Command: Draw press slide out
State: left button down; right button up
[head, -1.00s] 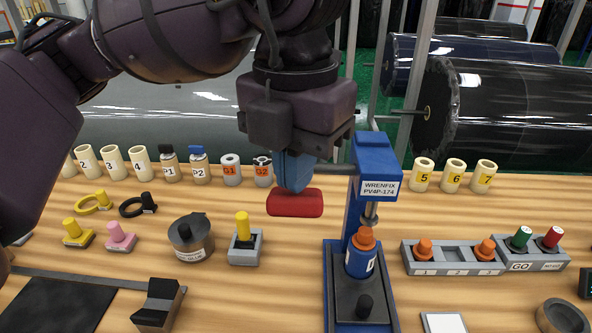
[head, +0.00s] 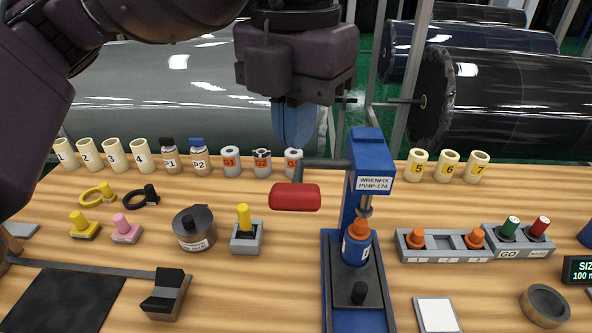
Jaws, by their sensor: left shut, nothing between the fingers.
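The blue press (head: 368,150), labelled WRENFIX PV4P-174, stands right of centre in the head view. Its lever ends in a red handle (head: 296,197) pointing left. A blue bottle with an orange cap (head: 356,243) stands on the slide beneath the press ram. My left gripper (head: 293,145) points down, fingers shut and empty, above and behind the red handle, apart from it as far as I can tell. My right gripper is out of view.
A grey rack (head: 445,245) with orange-capped pieces stands right of the press, beside a GO block (head: 518,240). A yellow-knobbed block (head: 246,238) and round tin (head: 193,228) stand left. Numbered cups line the back. A white pad (head: 436,315) lies front right.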

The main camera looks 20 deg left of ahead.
aim_at(356, 268)
jog(key=k, duration=1)
